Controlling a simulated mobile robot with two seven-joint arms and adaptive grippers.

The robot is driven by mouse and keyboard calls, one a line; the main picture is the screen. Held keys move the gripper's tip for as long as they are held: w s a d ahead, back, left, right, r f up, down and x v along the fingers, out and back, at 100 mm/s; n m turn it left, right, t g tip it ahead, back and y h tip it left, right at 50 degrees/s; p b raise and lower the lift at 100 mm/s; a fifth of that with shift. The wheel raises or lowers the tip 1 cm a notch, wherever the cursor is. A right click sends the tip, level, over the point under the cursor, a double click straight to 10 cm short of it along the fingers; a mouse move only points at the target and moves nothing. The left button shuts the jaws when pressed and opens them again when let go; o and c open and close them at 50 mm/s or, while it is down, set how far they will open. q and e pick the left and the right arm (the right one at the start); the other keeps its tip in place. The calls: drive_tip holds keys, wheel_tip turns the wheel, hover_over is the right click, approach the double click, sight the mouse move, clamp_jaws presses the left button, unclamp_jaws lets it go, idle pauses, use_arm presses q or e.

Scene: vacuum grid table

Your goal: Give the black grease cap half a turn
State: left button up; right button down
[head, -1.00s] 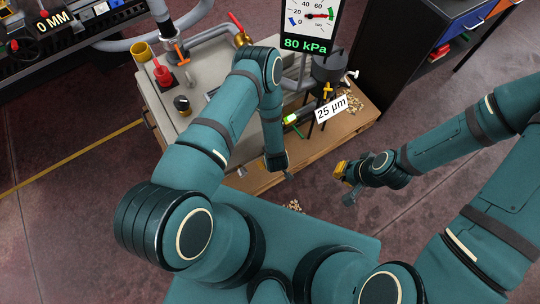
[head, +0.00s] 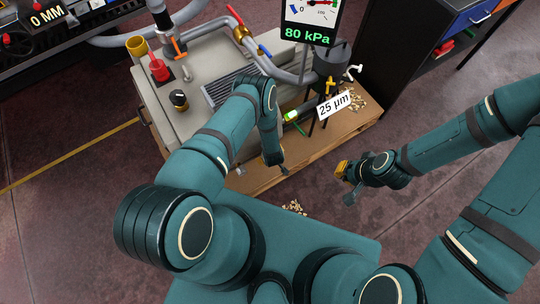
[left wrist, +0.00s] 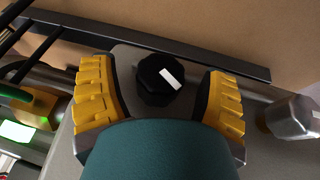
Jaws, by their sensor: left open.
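A black ribbed cap with a white mark (left wrist: 160,80) shows in the left wrist view on a grey surface. I take it for the grease cap; I cannot make it out in the head view, where my left arm covers that area. My left gripper (left wrist: 163,70) is open, its yellow-padded fingers on either side of the cap with a gap on each side. In the head view the left hand is at the near side of the grey machine, its fingers mostly hidden. My right gripper (head: 345,183) is off to the right, away from the machine; its opening is unclear.
Another black knob (head: 179,99) is on the machine top, near a red handle (head: 159,68) and a grille (head: 228,88). A dark rail (left wrist: 150,42) runs close past the cap. A steel cylinder (left wrist: 292,117) is at its right. A white 25 µm sign (head: 334,104) stands right.

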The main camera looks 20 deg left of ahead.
use_arm(q)
drive_tip(key=shift+f, duration=0.1)
drive_tip(key=shift+c, duration=0.2)
drive_tip(key=c, duration=1.1)
drive_tip(key=shift+c, duration=0.2)
drive_tip(key=shift+w+g+y, duration=0.1)
drive_tip(key=shift+g+y, duration=0.6)
drive_tip(key=shift+g, duration=0.2)
drive_tip(key=shift+m+g+y, duration=0.3)
drive_tip(key=shift+g+y, duration=0.6)
drive_tip(key=shift+g, duration=0.2)
drive_tip(key=shift+m+g+y, duration=0.4)
drive_tip(key=shift+g+y, duration=0.2)
